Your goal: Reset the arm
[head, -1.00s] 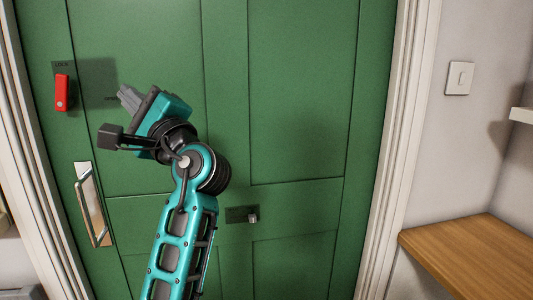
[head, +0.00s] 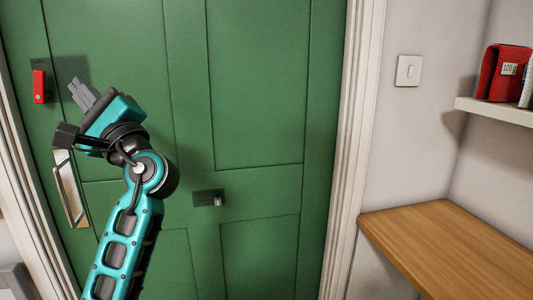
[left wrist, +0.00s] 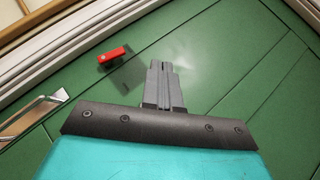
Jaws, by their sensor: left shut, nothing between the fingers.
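My left arm comes up from the bottom left of the head view. Its left gripper (head: 79,92) is in front of the green door (head: 255,85), to the right of the red lock handle (head: 39,86). In the left wrist view the two grey fingers (left wrist: 165,70) are together, with nothing between them. The red handle (left wrist: 111,55) shows to the left of the fingers there, apart from them. My right gripper is not in view.
A metal pull handle (head: 69,190) is on the door below my gripper. A small latch (head: 208,198) sits mid-door. To the right are a light switch (head: 409,70), a wooden counter (head: 455,245) and a white shelf (head: 495,110) with a red packet (head: 502,72).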

